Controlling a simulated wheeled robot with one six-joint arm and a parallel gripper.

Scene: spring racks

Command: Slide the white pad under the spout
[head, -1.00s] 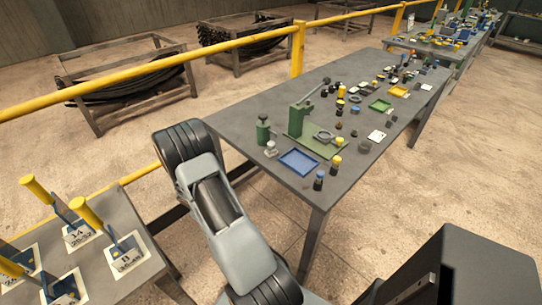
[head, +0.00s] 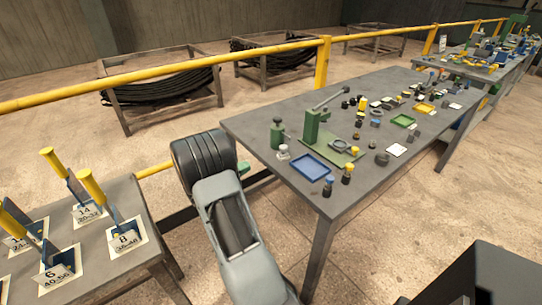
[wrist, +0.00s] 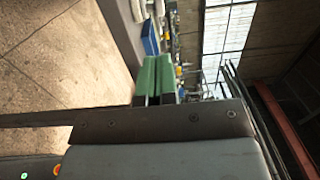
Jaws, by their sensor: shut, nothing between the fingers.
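A flat white pad (head: 396,150) lies on the grey table near its front edge. Another white square (head: 455,106) lies farther back on the table. A green device (head: 277,134) stands at the table's near left corner, with a small pale item (head: 283,153) beside it; I cannot make out for certain which part is a spout. My gripper's green fingers (wrist: 157,78) are together and empty in the wrist view. In the head view a small green tip (head: 243,167) shows past my arm, off the table's left edge and well apart from the pad.
A green lever press (head: 315,128), a blue tray (head: 310,166) and small dark and yellow knobs (head: 353,154) crowd the near table (head: 328,205). A yellow rail (head: 200,72) runs behind. A left bench (head: 150,235) holds yellow-handled tools. Floor between the tables is open.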

